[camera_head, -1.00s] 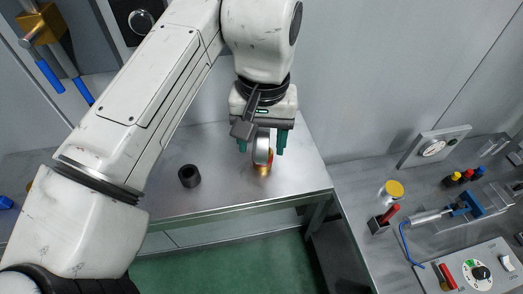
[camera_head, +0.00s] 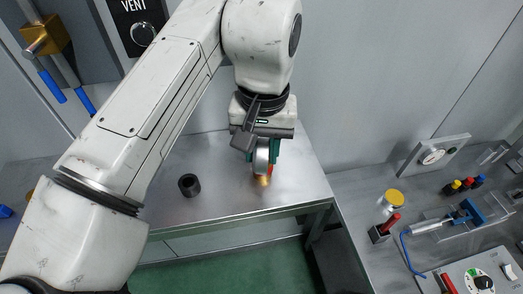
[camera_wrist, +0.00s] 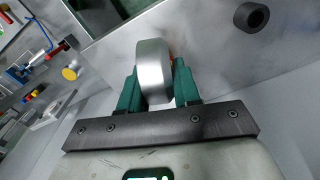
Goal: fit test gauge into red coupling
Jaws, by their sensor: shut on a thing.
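The test gauge looks like a silver round body (camera_head: 261,160) with red and a brass-coloured glow low on it, at the bench's middle. My gripper (camera_head: 264,153) is shut on it from above, with a teal finger on each side. In the wrist view the silver body (camera_wrist: 153,72) stands between the fingers (camera_wrist: 157,88), with a sliver of red behind. Its lower end is mostly hidden, and I cannot tell whether it touches the bench. A small red-topped piece (camera_head: 467,183), possibly the red coupling, sits between yellow and blue ones at far right, well apart from my gripper.
A black hollow cylinder (camera_head: 189,185) stands on the steel bench (camera_head: 225,195), left of the gauge.

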